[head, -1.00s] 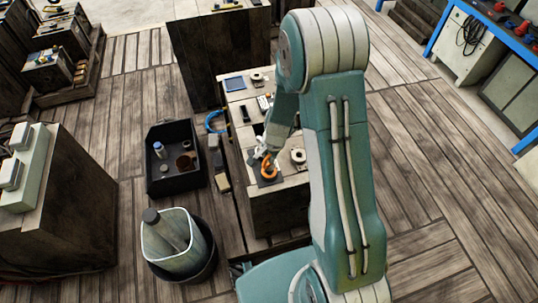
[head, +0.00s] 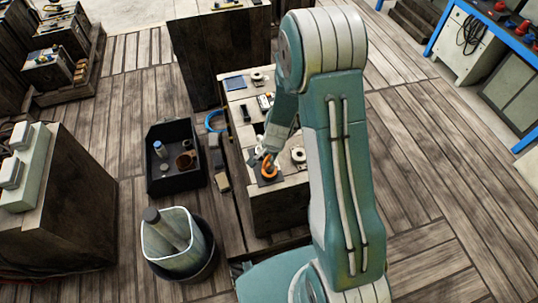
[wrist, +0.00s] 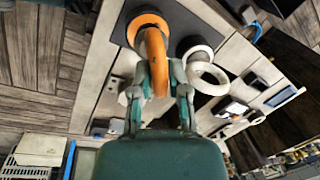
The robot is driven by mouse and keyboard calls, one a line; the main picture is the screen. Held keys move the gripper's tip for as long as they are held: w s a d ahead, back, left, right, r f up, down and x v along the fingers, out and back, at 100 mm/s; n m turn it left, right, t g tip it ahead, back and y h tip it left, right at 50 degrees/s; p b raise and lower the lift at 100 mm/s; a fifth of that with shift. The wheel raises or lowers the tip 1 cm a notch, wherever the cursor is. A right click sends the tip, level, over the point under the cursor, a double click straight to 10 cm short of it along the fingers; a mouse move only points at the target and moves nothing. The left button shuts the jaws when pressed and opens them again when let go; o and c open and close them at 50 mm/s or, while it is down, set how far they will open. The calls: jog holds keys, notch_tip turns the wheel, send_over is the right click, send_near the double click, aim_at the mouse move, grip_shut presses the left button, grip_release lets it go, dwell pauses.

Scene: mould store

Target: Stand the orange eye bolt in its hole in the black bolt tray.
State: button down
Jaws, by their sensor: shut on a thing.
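The orange eye bolt (wrist: 153,45) shows its ring and round collar in the wrist view, with the ring towards the camera. My gripper (wrist: 162,77) is shut on the ring, one finger at each side. The black bolt tray (wrist: 186,18) lies behind the bolt, and the collar overlaps it in the picture. The shank and its hole are hidden, so I cannot tell whether the shank is in. In the head view the orange bolt (head: 268,170) is over the tray (head: 266,183), at the near end of the bench, with my gripper (head: 266,158) above it.
A pale eye bolt (wrist: 208,78) is close to the right of my gripper; it also shows in the head view (head: 298,155). Several small items lie farther along the bench (head: 277,195). A black bin (head: 175,182) and a bucket (head: 178,245) stand on the floor at left.

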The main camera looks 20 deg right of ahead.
jog(key=shift+f, duration=1.1)
dwell(1.3)
jog(key=c, duration=0.5)
grip_release()
jog(key=shift+c, duration=0.2)
notch_tip(320, 180, up, 12)
jog(key=s+d, duration=0.1)
jog(key=shift+s+d+f, duration=0.15)
jog(key=shift+s, duration=0.15)
